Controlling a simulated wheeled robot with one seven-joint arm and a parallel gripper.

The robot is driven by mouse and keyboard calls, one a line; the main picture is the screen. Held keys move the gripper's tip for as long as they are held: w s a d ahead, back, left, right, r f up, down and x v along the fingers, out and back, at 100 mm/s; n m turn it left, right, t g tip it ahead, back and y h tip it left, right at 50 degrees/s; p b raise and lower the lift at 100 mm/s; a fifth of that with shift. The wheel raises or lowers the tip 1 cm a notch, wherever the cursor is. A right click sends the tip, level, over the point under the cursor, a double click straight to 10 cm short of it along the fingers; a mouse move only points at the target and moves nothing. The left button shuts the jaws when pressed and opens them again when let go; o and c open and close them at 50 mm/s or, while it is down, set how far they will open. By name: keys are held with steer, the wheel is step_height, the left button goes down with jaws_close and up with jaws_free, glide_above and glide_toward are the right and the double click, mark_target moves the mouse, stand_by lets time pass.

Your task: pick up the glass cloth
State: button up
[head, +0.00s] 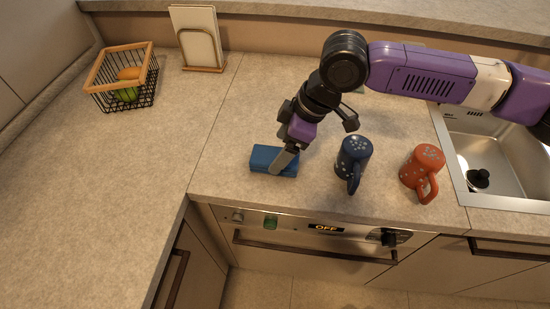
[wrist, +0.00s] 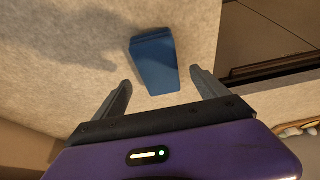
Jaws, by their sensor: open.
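The glass cloth looks to be the folded blue cloth (head: 266,160) lying on the counter near its front edge in the head view. In the wrist view the blue cloth (wrist: 155,62) lies just beyond and between the two fingertips. My gripper (head: 284,164) points down at the cloth in the head view and hides part of it. In the wrist view my gripper (wrist: 163,82) is open, with nothing between its fingers. I cannot tell the exact height of the fingertips above the counter.
A dark blue mug (head: 353,160) stands close to the right of my gripper. A red mug (head: 422,170) is further right, beside the sink (head: 490,150). A wire basket (head: 125,85) with food and a napkin holder (head: 200,45) stand at the back left.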

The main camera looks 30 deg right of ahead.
mark_target(275, 156)
steer(key=shift+x, duration=2.15)
steer(key=shift+f, duration=0.1)
steer(key=shift+c, duration=0.2)
steer(key=c, duration=1.4)
